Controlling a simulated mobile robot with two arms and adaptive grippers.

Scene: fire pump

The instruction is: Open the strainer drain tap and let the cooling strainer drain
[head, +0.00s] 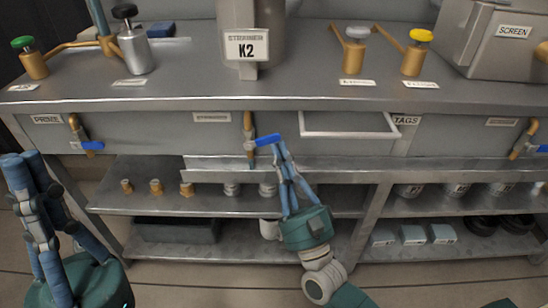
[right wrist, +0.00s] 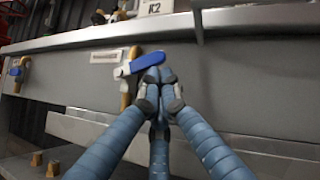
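The strainer drain tap (head: 249,130) is a brass tap on the front panel under the K2 strainer, by a label. Its blue lever (head: 267,140) points sideways to the right; it also shows in the right wrist view (right wrist: 138,64). The cooling strainer (head: 252,35) is a grey body marked K2 on the counter. My right gripper (head: 277,145) has its fingertips drawn together at the lever's right end. My left gripper (head: 22,162) is empty, away at the lower left.
Similar taps with blue levers sit at the left (head: 88,145) and right (head: 527,140). A drawer (head: 345,124) stands right of the drain tap. A ledge (head: 225,168) runs below it, above shelves with brass fittings (head: 156,187) and cans. Oilers stand on the counter.

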